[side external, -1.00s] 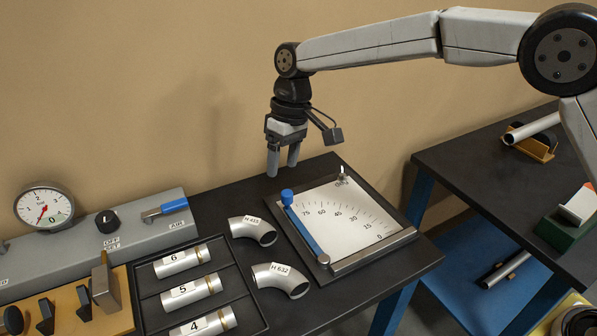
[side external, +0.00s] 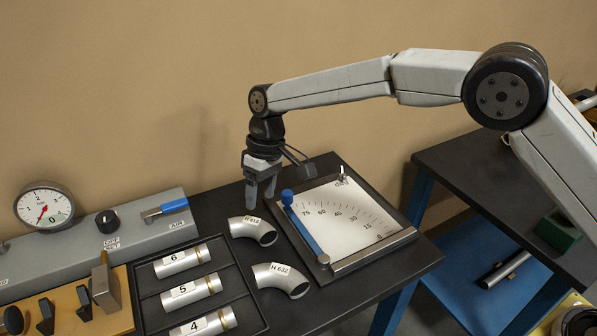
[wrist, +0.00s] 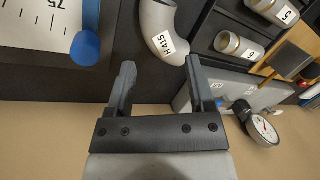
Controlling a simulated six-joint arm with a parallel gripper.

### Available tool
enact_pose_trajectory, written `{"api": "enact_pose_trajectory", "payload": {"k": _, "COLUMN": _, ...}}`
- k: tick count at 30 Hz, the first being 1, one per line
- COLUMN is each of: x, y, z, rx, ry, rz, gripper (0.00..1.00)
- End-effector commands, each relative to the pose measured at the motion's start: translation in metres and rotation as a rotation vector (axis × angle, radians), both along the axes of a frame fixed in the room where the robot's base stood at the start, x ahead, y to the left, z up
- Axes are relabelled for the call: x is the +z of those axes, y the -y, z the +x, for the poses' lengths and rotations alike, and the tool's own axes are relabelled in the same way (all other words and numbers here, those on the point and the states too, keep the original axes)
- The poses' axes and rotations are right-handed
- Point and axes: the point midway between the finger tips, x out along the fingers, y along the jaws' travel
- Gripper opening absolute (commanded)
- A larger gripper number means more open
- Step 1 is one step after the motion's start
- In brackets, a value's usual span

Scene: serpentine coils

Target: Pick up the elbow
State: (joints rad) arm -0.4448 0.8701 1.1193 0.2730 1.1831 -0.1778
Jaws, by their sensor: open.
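Two grey metal elbows lie on the dark bench. The elbow labelled H 415 (side external: 262,233) is the farther one; in the wrist view it (wrist: 158,22) shows at the top, between and beyond the fingertips. The elbow labelled H 632 (side external: 290,282) lies nearer the side camera. My gripper (side external: 260,206) is open and empty, pointing down just behind the H 415 elbow. In the wrist view its fingers (wrist: 160,65) are spread apart with nothing between them. I cannot tell its exact height above the bench.
An angle plate (side external: 338,212) with a blue arm and blue knob (side external: 287,196) is close on the right. A black tray (side external: 245,297) holds labelled tubes on the left. A grey panel (side external: 75,243) with gauge (side external: 45,205) stands farther left.

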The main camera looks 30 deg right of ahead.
Motion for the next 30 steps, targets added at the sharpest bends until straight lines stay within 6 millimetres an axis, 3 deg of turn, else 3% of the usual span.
{"api": "enact_pose_trajectory", "payload": {"k": 9, "x": -0.022, "y": -0.005, "z": -0.003, "rx": 0.001, "ry": -0.002, "rz": -0.001, "gripper": 0.68}}
{"api": "enact_pose_trajectory", "payload": {"k": 20, "x": -0.031, "y": -0.007, "z": -0.003, "rx": 0.001, "ry": -0.002, "rz": -0.001, "gripper": 0.68}}
{"api": "enact_pose_trajectory", "payload": {"k": 30, "x": -0.067, "y": -0.017, "z": -0.006, "rx": 0.0, "ry": -0.001, "rz": 0.0, "gripper": 0.68}}
